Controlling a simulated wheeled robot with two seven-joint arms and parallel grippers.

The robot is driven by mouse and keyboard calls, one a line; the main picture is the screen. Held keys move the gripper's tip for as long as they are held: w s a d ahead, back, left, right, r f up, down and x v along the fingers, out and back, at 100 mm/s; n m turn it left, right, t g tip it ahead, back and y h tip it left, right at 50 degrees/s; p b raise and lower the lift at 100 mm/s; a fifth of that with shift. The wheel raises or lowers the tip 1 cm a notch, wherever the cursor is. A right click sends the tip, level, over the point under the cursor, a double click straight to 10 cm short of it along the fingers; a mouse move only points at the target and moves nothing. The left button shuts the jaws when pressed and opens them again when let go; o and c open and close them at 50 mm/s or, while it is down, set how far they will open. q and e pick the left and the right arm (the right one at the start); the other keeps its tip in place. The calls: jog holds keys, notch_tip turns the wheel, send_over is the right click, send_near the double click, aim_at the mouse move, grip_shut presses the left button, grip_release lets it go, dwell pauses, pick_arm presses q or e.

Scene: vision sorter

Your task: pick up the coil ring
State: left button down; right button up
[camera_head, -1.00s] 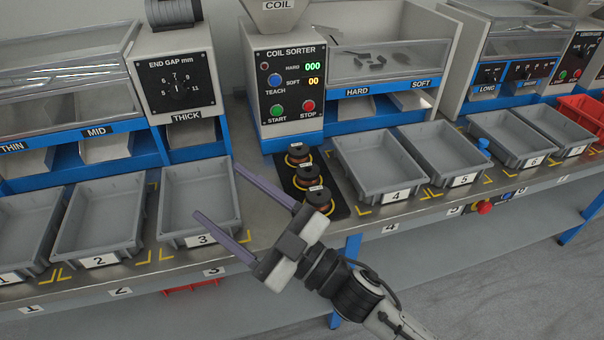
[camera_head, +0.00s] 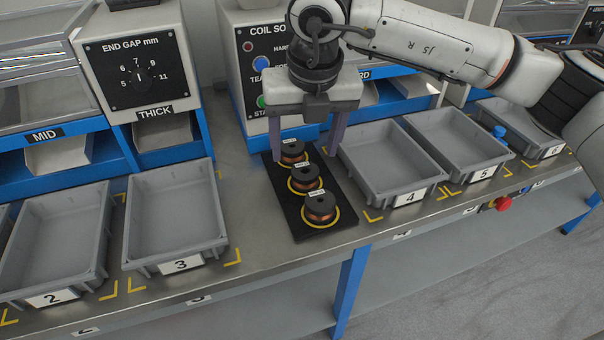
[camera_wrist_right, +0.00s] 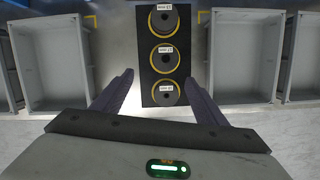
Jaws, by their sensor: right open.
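Three coil rings stand in a row on a black mat (camera_head: 283,208): a far one (camera_head: 292,153), a middle one (camera_head: 305,180) and a front one (camera_head: 320,209). Each is a dark spool with copper windings, a white label and a yellow ring around its base. My right gripper (camera_head: 305,156) points down, open and empty, its purple fingers either side of the far coil in the head view. In the right wrist view the row lies between and beyond the open fingers (camera_wrist_right: 160,78); contact cannot be told. My left gripper is not in view.
Grey trays numbered 3 (camera_head: 175,259) and 4 (camera_head: 410,197) flank the mat, with more trays further out. The coil sorter (camera_head: 240,75) stands behind the coils. The END GAP machine (camera_head: 135,65) is at the left. Bare metal bench lies left of the mat.

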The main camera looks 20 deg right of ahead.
aim_at(305, 171)
jog(key=x, duration=0.3)
jog(key=w+x, duration=0.1)
jog(key=x, duration=0.2)
jog(key=d+x, duration=0.1)
jog(key=x, duration=0.2)
jog(key=shift+w+d+f+b, duration=0.1)
jog(key=shift+w+f+b, duration=0.15)
jog(key=shift+b, duration=0.15)
jog(key=c, duration=1.3)
